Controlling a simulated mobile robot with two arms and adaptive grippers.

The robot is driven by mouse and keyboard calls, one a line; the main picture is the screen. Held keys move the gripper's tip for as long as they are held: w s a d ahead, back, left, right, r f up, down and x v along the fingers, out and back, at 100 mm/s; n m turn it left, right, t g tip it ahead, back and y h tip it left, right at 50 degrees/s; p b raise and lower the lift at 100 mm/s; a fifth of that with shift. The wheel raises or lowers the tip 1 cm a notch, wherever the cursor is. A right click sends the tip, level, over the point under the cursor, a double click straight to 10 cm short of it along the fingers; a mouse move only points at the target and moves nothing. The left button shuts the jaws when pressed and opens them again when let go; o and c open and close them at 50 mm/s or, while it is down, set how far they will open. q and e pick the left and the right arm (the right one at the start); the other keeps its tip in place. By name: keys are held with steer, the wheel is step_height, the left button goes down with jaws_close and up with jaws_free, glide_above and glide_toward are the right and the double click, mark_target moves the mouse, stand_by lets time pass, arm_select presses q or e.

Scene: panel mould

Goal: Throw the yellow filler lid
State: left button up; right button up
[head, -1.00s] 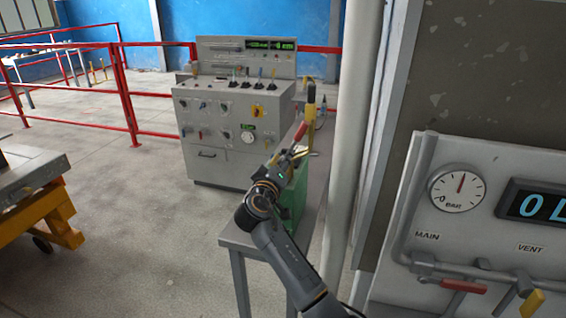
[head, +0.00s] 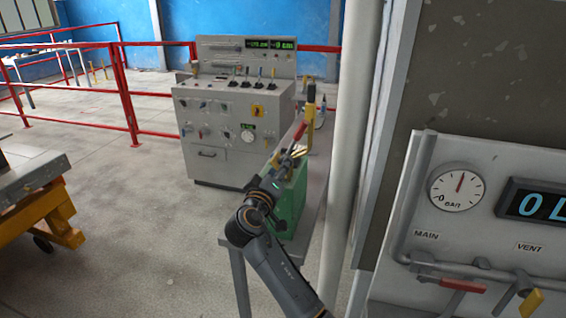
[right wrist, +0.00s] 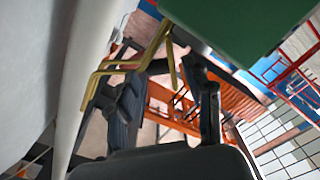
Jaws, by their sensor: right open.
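A green box-shaped unit (head: 291,200) stands on the grey bench in the head view, and its green face (right wrist: 255,28) fills the top of the right wrist view. A yellow upright piece (head: 311,95) rises behind it; I cannot tell whether this is the filler lid. My right gripper (head: 294,150) is above the unit, small and partly hidden by its arm. In the right wrist view its dark fingers (right wrist: 165,95) are apart, with nothing clearly held. A bent yellow bar (right wrist: 120,66) lies near the left finger; contact cannot be told. My left gripper is out of view.
A white pipe (head: 350,150) and a gauge panel (head: 470,240) stand close on the right. Red railings (head: 125,95) are at the back left.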

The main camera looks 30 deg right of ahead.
steer(key=v, duration=0.7)
steer(key=shift+s, duration=0.2)
steer(key=shift+r, duration=0.1)
steer(key=shift+c, duration=0.2)
